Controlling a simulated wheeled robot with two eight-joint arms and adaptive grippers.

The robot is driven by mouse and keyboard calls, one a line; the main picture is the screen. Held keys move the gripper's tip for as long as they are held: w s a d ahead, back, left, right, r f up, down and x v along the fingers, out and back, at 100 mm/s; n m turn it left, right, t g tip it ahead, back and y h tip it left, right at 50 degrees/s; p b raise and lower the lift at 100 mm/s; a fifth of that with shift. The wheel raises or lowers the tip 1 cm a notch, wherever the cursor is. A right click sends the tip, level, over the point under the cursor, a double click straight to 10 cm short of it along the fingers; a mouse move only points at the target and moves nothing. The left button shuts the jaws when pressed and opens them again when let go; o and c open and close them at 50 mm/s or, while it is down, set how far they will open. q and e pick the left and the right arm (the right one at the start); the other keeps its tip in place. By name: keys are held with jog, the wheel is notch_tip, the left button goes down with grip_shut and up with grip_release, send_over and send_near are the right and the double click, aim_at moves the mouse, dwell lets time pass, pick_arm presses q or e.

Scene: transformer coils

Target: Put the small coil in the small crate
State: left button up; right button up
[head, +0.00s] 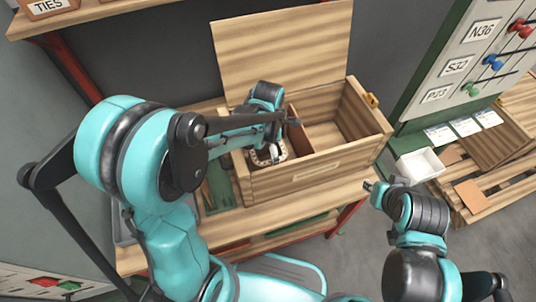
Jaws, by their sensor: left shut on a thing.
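A wooden crate (285,184) stands on a wooden bench with its lid (281,42) raised at the back. A divider splits it into a left and a right compartment. My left arm reaches over the crate's left side, and my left gripper (265,142) points down into the left compartment. It is shut on a small dark coil (267,158) with a pale edge, which is partly hidden by the gripper. I cannot tell whether the coil touches the crate floor. The right compartment looks empty. My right gripper (372,187) is in front of the crate's right side, its jaw opening unclear.
A green board with labels and coloured knobs (494,62) stands at the right. Below it are a white tray (420,165) and wooden pallets (490,200). A shelf (95,12) is at the upper left. The bench's front edge (330,202) is clear.

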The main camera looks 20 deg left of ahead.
pick_arm(q)
jog(key=shift+f, duration=0.55)
jog(key=shift+f, duration=0.15)
jog(key=o, duration=1.4)
jog(key=shift+c, duration=0.2)
jog(key=shift+r, duration=0.4)
notch_tip(320, 180, up, 12)
jog(key=p, duration=0.4)
jog(key=shift+f, duration=0.2)
